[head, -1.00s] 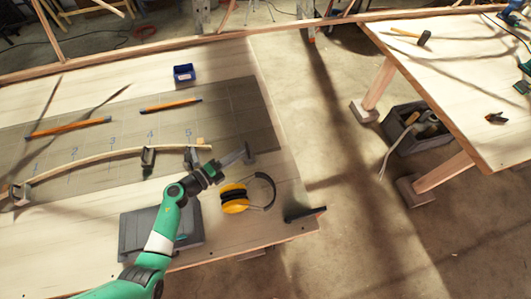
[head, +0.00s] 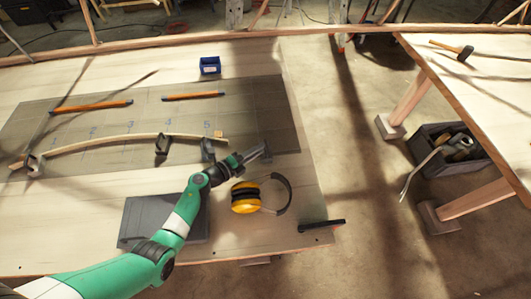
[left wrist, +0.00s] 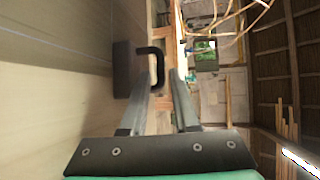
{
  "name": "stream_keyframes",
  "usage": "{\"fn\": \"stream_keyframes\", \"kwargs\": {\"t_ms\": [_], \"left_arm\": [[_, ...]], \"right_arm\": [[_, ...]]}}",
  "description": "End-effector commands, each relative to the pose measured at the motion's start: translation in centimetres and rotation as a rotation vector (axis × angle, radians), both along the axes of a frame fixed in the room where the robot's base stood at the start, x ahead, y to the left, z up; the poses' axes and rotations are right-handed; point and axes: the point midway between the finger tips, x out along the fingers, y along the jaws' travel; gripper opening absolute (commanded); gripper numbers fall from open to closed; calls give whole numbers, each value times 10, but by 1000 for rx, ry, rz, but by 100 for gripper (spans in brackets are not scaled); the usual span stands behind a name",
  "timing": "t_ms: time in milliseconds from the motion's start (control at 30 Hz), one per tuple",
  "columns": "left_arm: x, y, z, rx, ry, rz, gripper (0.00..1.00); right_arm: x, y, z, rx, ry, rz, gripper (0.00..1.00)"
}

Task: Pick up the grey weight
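The grey weight (left wrist: 122,69) shows in the left wrist view as a dark block with a black looped handle (left wrist: 160,62) facing my gripper. The outer bar of the handle lines up with the gap between the fingertips. I cannot tell whether the fingers touch it. My right gripper is not in view.
Yellow ear defenders (head: 246,198) lie close to my left gripper. A dark grey case (head: 135,218) lies under my left arm. A bent lath (head: 110,140) runs through clamps on the grey mat (head: 285,115). A blue box (head: 210,65) stands at the back.

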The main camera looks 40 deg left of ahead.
Motion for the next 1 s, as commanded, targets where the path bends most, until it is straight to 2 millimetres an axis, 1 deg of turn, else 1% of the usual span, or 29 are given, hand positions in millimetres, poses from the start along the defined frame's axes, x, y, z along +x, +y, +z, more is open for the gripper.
{"fn": "stream_keyframes", "kwargs": {"t_ms": [33, 100, 200, 267, 467, 567, 633, 1000], "left_arm": [[11, -2, -6, 1, -2, -3, 29], [24, -2, -9, 1, -3, -4, 29], [37, -3, -10, 1, -1, -1, 29], [41, -3, -9, 1, -1, -2, 29], [41, -3, -7, 0, -1, 0, 29], [41, -3, -7, 0, -1, 0, 13], [41, -3, -7, 0, -1, 0, 0], [41, -3, -7, 0, -1, 0, 0]], "right_arm": [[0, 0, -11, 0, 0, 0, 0], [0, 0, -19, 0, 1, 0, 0], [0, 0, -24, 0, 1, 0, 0], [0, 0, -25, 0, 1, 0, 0], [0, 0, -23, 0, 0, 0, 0], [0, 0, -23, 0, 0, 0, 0], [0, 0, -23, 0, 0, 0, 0], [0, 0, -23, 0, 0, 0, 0]]}}
